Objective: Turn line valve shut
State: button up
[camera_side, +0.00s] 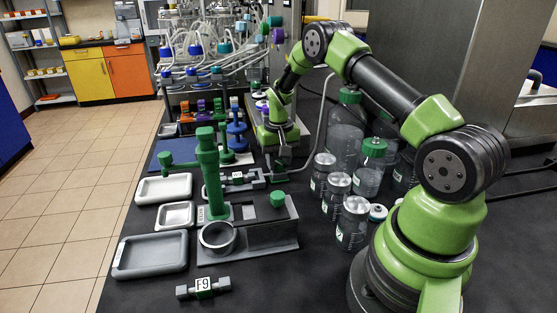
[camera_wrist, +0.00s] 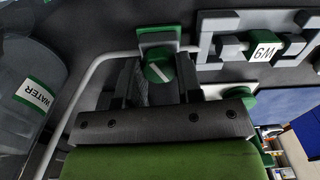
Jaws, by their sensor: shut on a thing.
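The line valve shows in the wrist view as a green round knob (camera_wrist: 158,68) with a white line across it, beside a grey and green block (camera_wrist: 158,38) on a pale tube. The white line runs diagonally in the picture. My gripper (camera_wrist: 153,82) has its two dark fingers on either side of the knob and is shut on it. In the side view my gripper (camera_side: 277,154) points down at the bench behind the grey stand; the fingers largely hide the knob there.
A labelled grey fitting (camera_wrist: 262,50) sits in a holder close by. A bottle marked WATER (camera_wrist: 30,85) stands to the left in the wrist view. Glass jars (camera_side: 338,190) crowd the arm's near side. A green column (camera_side: 209,170) rises nearby. Grey trays (camera_side: 150,255) lie at the bench edge.

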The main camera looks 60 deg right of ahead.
aim_at(278, 163)
jog(key=m, duration=0.5)
jog(key=shift+m, duration=0.3)
dwell(0.4)
jog(key=o, duration=0.9)
notch_tip(278, 163, up, 10)
jog(key=shift+r, duration=0.1)
